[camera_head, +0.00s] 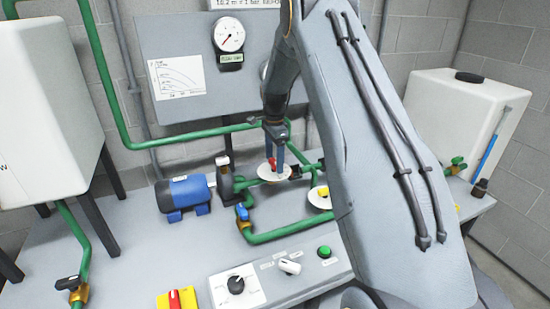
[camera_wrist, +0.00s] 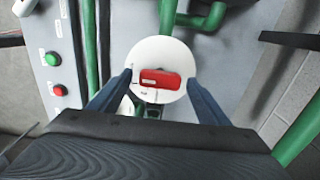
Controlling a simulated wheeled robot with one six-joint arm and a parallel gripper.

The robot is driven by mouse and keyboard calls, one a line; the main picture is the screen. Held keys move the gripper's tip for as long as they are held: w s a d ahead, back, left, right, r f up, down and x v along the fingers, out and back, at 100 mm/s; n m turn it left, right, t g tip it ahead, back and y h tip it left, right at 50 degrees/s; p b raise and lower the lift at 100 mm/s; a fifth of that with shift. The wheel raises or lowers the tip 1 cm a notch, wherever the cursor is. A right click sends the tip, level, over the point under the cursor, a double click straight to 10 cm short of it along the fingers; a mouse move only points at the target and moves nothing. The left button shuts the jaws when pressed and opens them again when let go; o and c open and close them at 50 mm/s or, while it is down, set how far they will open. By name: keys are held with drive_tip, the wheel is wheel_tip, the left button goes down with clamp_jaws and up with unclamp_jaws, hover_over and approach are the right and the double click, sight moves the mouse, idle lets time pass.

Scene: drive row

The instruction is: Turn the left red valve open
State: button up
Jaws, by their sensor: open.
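The red valve handle (camera_wrist: 160,78) lies on a round white disc (camera_wrist: 160,50) in the wrist view, lengthwise across the picture. In the head view the red handle (camera_head: 272,162) shows at the front of its white disc (camera_head: 268,175), partly covered by my fingers. My gripper (camera_head: 275,155) is above the disc, pointing down. Its two blue fingers are open, and in the wrist view my gripper (camera_wrist: 158,80) has one finger on each side of the red handle. I see gaps between fingers and handle. Whether the fingertips reach down to handle height is unclear.
A yellow valve handle (camera_head: 323,191) on a second white disc is to the right. A blue motor (camera_head: 184,194) stands to the left. Green pipes (camera_head: 285,233) run around the valves. A control box (camera_head: 280,272) with knobs is in front. A pressure gauge (camera_head: 229,35) hangs behind.

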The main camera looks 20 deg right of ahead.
drive_tip(key=c, duration=1.1)
drive_tip(key=shift+o, duration=0.2)
drive_tip(key=n+b, duration=0.2)
drive_tip(key=n, duration=0.2)
drive_tip(key=n+b, duration=0.1)
drive_tip(key=n, duration=0.3)
drive_tip(key=shift+b, duration=0.3)
drive_tip(key=n+b, duration=0.1)
drive_tip(key=n, duration=0.8)
drive_tip(key=shift+n, duration=0.4)
drive_tip(key=shift+b, duration=0.3)
